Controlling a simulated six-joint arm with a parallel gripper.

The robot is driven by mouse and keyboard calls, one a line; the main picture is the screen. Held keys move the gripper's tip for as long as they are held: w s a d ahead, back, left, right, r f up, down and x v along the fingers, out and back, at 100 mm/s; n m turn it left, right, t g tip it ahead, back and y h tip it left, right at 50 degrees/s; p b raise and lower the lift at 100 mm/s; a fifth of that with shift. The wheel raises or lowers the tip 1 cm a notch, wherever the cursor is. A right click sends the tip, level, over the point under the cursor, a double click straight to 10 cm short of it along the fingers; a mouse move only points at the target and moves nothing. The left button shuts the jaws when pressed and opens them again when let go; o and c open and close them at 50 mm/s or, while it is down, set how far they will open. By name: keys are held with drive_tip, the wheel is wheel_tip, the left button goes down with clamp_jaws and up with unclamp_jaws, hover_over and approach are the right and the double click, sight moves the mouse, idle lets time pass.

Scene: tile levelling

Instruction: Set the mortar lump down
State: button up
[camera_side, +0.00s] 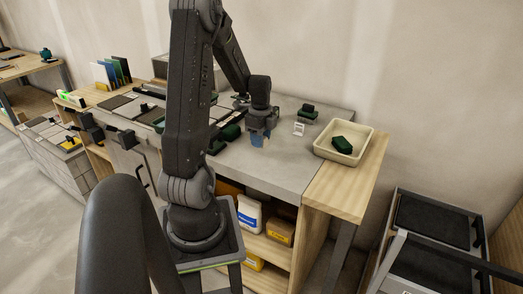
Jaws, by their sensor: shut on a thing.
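My gripper (262,133) hangs over the grey worktop (270,165), right of the arm's upright link. It is shut on a small blue-grey piece (259,142), which I take to be the mortar lump. The piece is small and partly hidden by the fingers. I cannot tell whether it touches the worktop. Light grey tiles (197,111) lie on the bench to the left, partly hidden behind my arm.
A cream tray (323,153) with a dark green block (343,145) stands at the right end. A dark green tool (308,111) and a small white item (299,129) stand behind my gripper. Dark green pieces (229,132) lie to its left. The worktop in front is clear.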

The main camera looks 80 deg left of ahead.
sight(261, 156)
drive_tip(key=shift+f, duration=2.1)
drive_tip(key=o, duration=1)
drive_tip(key=shift+f, duration=0.15)
drive_tip(key=shift+c, duration=0.2)
